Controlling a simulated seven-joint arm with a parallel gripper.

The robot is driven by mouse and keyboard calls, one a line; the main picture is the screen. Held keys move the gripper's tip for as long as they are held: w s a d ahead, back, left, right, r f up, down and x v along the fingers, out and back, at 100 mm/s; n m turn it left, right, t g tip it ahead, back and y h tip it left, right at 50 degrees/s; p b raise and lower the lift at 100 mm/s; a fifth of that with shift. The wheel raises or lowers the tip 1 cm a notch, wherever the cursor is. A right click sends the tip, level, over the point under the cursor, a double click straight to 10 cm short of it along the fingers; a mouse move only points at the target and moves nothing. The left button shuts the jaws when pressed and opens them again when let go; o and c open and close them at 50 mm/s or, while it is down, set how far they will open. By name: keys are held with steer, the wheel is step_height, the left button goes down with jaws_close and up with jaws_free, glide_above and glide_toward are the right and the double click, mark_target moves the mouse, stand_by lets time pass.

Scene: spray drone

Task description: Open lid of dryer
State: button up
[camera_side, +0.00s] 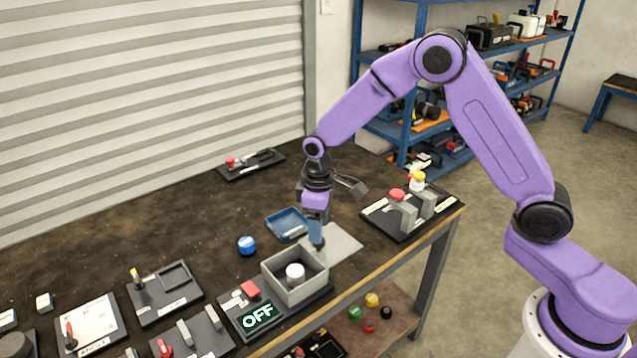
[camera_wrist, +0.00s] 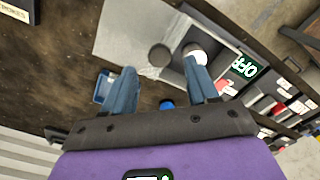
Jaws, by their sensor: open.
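The dryer is a grey open-topped box (camera_side: 295,274) on a dark base, with a white cylinder (camera_side: 295,271) inside. A flat light grey plate (camera_side: 338,243), apparently its lid, lies off the box opening, beside it. In the wrist view the plate (camera_wrist: 120,35) carries a round dark knob (camera_wrist: 160,55), and the box's white cylinder (camera_wrist: 194,50) shows to its right. My gripper (camera_side: 317,241) points down over the plate by the box's back corner. In the wrist view my gripper (camera_wrist: 159,70) is open, with the knob between and just beyond its fingertips; contact cannot be told.
The dryer's base has a red button (camera_side: 250,289) and an "OFF" display (camera_side: 258,317). A blue tray (camera_side: 288,224) and a blue round object (camera_side: 246,245) are nearby. A panel with grey posts (camera_side: 403,213) stands right. The back left tabletop is mostly clear.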

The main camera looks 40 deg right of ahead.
step_height(320, 180, up, 14)
stand_by(0.4)
steer(key=shift+f, duration=0.1)
steer(key=s+d+n, duration=0.2)
steer(key=s+d, duration=0.2)
steer(key=s, duration=1.2)
steer(key=s+d+n, duration=0.3)
steer(key=s+d, duration=0.1)
steer(key=s, duration=1.2)
steer(key=shift+s+f, duration=0.35)
steer(key=shift+f, duration=0.1)
